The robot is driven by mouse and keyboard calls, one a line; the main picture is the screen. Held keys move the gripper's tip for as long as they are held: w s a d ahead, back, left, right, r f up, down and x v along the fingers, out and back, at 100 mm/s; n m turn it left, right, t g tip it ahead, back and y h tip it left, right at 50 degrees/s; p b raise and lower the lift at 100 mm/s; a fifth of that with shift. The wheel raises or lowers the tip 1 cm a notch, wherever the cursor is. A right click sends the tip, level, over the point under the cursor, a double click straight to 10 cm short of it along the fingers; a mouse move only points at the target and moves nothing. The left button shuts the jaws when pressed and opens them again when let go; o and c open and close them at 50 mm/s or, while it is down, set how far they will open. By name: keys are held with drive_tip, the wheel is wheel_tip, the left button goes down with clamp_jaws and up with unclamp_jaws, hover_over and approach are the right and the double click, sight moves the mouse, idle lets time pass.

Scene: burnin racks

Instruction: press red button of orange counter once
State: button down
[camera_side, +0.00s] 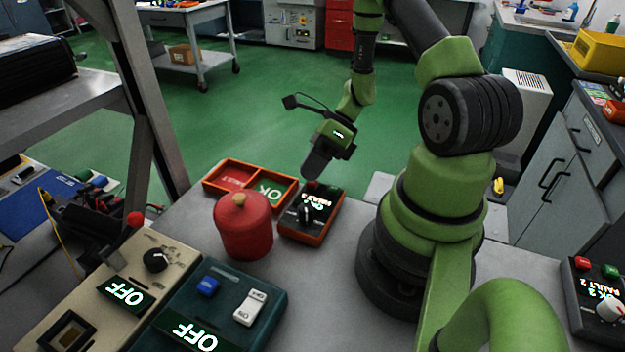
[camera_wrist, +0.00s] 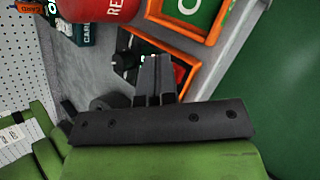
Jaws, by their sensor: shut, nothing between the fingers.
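The orange counter (camera_side: 288,232) is a small box with an orange rim, a dark top, a lit display (camera_side: 322,200) and a black knob (camera_side: 304,212). In the wrist view its orange rim (camera_wrist: 192,62) shows beyond my fingers. A red button (camera_side: 312,185) shows at its far edge in the side view, just below my fingertips. In the wrist view a red patch (camera_wrist: 180,74) shows right beside the fingers, partly hidden by them. My gripper (camera_side: 314,174) is shut and empty, pointing down over the counter's far end; its fingers (camera_wrist: 157,60) show together. I cannot tell whether they touch the button.
A red lidded canister (camera_side: 243,227) stands left of the counter. Behind it is an orange tray (camera_side: 209,186) with red and green OK sections. A beige box (camera_side: 110,262) and a dark teal box (camera_side: 270,295) stand in front. Another panel (camera_side: 590,290) is at the right.

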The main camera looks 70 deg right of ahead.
drive_tip(key=shift+r, duration=0.8)
drive_tip(key=shift+r, duration=2.5)
